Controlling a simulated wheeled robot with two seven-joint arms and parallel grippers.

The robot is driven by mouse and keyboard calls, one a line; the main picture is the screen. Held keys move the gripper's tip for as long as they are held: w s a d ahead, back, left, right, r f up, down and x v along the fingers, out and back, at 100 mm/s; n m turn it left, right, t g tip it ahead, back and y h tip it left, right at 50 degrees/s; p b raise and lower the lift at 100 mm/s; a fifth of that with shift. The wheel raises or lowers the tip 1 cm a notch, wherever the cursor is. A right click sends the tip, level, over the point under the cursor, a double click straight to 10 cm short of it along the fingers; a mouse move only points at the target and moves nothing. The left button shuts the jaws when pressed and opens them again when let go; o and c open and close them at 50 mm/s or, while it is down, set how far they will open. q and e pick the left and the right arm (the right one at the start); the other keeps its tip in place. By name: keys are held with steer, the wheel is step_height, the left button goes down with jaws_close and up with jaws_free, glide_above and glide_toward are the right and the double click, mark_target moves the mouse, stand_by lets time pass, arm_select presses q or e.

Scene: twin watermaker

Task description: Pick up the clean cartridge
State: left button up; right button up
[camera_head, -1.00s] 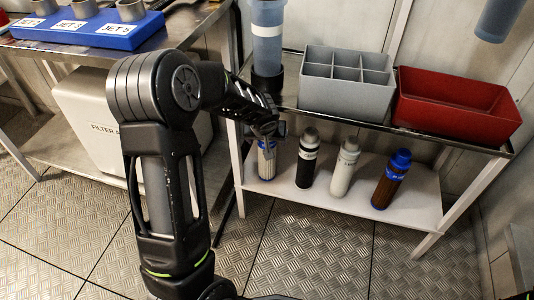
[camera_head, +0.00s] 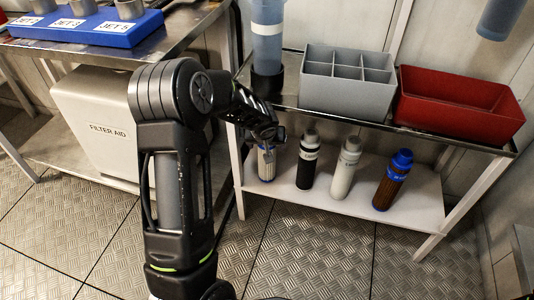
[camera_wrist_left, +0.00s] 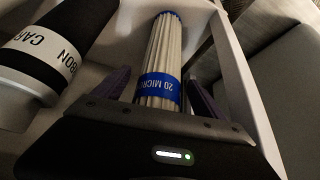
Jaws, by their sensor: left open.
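A white pleated cartridge (camera_head: 266,164) with blue bands stands on the lower shelf at its left end, partly hidden behind my left gripper (camera_head: 272,142). In the left wrist view the pleated cartridge (camera_wrist_left: 162,55) has a blue top and a blue band reading "20 MICRO". There my left gripper (camera_wrist_left: 158,88) is open, with one purple-lined finger on each side of the cartridge and visible gaps between. My right gripper is out of view. A brown, dirty-looking cartridge (camera_head: 391,185) with a blue cap stands farther right on the same shelf.
A black carbon cartridge (camera_head: 307,168) stands close beside the pleated one; a white cartridge (camera_head: 345,168) is farther right. The upper shelf above holds a grey divided bin (camera_head: 346,95), a red bin (camera_head: 455,115) and a blue housing. A shelf leg (camera_head: 237,180) is at left.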

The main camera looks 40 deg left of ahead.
arm_select(q)
jaws_close()
stand_by(1.0)
